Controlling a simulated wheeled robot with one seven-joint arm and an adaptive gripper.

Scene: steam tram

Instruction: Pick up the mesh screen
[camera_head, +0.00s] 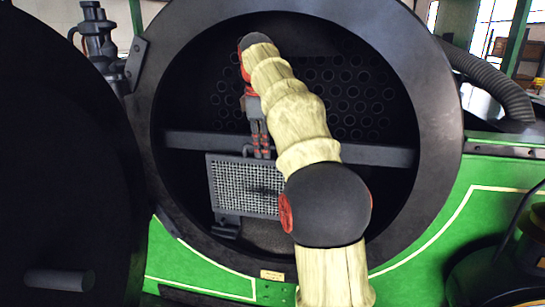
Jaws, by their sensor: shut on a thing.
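The mesh screen (243,188) is a grey-framed rectangle of pale wire mesh. It stands roughly upright inside the round black opening, below the horizontal bar, with its right edge hidden behind my arm. My gripper (262,150) reaches down into the opening above the screen's top edge. Its red-marked fingers are close together at the small handle (247,150) on top of the screen, and they are shut on the screen there. The exact contact is small and partly hidden.
A dark horizontal bar (196,141) crosses the opening behind my gripper. A plate with several round tube holes (350,95) is at the back. A thick dark ring (440,120) rims the opening. The open black door (65,150) fills the left. A ribbed hose (500,85) is at right.

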